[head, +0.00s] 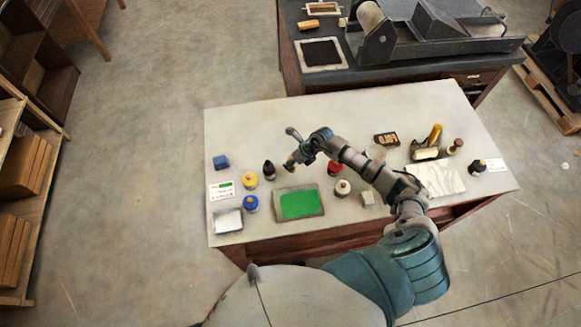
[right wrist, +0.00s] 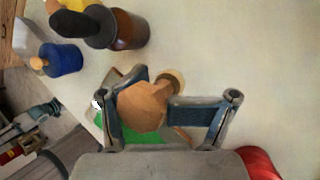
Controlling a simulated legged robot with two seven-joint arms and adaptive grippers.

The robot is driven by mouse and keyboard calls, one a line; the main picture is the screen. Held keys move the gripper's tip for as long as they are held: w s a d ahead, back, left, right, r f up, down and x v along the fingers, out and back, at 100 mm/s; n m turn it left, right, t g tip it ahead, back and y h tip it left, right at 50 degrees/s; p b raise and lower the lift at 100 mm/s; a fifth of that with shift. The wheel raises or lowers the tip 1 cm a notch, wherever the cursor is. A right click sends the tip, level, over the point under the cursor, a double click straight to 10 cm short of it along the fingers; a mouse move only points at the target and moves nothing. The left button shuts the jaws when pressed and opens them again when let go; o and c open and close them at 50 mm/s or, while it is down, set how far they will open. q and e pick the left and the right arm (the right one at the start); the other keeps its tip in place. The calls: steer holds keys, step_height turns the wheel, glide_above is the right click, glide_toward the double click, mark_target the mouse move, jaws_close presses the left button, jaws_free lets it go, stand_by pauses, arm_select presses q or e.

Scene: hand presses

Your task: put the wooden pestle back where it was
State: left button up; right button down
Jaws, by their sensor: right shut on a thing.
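The wooden pestle (right wrist: 143,108) shows in the right wrist view as a faceted light-brown end with a paler round part behind it. My right gripper (right wrist: 170,108) is shut on it, with one finger on each side. In the head view my right gripper (head: 294,150) is over the table behind the green slab, and a small bit of the wooden pestle (head: 289,163) shows at it. The gripper hides most of the pestle there. I cannot tell the pestle's exact height above the table. My left gripper is not in view.
On the white table (head: 240,130) a green inked slab (head: 298,204) lies in front of the gripper. A dark bottle (head: 269,170), yellow jar (head: 249,180) and blue jar (head: 251,203) stand left of it. A red jar (head: 306,167) is close by. The back left is clear.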

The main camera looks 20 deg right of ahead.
mark_target(291, 168)
step_height(291, 168, down, 3)
steer(key=shift+s+a+r, duration=0.1)
steer(key=shift+f, duration=0.25)
jaws_free()
steer(key=shift+d+f, duration=0.1)
steer(key=shift+d, duration=0.2)
steer(key=shift+a, duration=0.1)
steer(key=shift+a, duration=0.1)
steer(key=v, duration=1.2)
